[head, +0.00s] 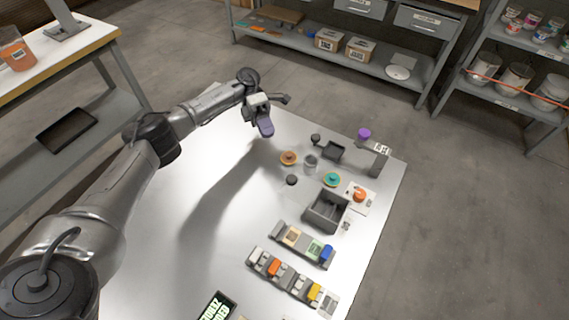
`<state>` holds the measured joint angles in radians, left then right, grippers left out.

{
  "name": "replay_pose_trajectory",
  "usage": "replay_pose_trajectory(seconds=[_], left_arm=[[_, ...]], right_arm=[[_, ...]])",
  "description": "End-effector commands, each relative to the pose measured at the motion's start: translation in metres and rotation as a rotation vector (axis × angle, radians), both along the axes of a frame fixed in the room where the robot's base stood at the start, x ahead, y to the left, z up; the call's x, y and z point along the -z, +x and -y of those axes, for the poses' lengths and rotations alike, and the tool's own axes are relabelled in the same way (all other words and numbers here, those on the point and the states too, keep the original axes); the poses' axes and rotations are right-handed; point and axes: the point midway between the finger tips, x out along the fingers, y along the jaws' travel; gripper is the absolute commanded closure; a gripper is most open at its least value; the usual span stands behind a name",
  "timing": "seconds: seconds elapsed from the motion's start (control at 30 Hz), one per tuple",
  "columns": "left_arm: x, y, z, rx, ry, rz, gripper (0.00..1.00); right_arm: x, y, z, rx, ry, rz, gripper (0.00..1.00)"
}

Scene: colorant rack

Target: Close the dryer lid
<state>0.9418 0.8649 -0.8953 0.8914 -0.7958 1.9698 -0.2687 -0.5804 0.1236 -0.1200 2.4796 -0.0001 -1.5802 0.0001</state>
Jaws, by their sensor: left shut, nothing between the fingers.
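My left gripper (265,128) is above the far left part of the white table, with purplish fingers pointing down. It is shut and empty, apart from everything on the table. I cannot tell for sure which thing is the dryer. An open-topped dark grey box (325,211) stands at the right of the table, its inside visible. A smaller dark grey open box or tray (333,151) stands farther back, next to an upright grey unit (378,160) with a pale top. No lid is clearly identifiable. My right gripper is not in view.
The white table (190,240) is clear at its left and middle. Round orange (289,157) and teal (332,180) pieces and a clear jar (310,163) stand near the boxes. Racks with coloured blocks (292,280) lie in front. Shelves (345,60) stand beyond.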

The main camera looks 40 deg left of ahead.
Motion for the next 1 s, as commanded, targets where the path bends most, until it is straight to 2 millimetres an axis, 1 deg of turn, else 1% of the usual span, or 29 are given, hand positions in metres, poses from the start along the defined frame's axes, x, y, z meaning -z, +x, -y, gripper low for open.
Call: replay_pose_trajectory(seconds=[0.03,0.17,0.4,0.6,0.8,1.0], left_arm=[[0.001,-0.004,0.006,0.003,-0.002,0.000,1.00],[0.008,-0.012,0.026,0.002,0.001,0.000,1.00],[0.022,-0.027,0.066,0.000,0.000,0.001,1.00],[0.024,-0.037,0.091,-0.001,0.000,0.002,1.00],[0.024,-0.042,0.105,-0.002,0.001,0.001,1.00],[0.024,-0.043,0.110,-0.004,0.001,0.001,1.00]], right_arm=[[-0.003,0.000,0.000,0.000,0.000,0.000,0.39],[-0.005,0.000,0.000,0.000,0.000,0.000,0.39],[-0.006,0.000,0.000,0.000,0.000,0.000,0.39],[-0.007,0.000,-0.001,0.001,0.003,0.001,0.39],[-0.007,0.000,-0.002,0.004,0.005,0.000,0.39],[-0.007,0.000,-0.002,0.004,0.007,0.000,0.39]])
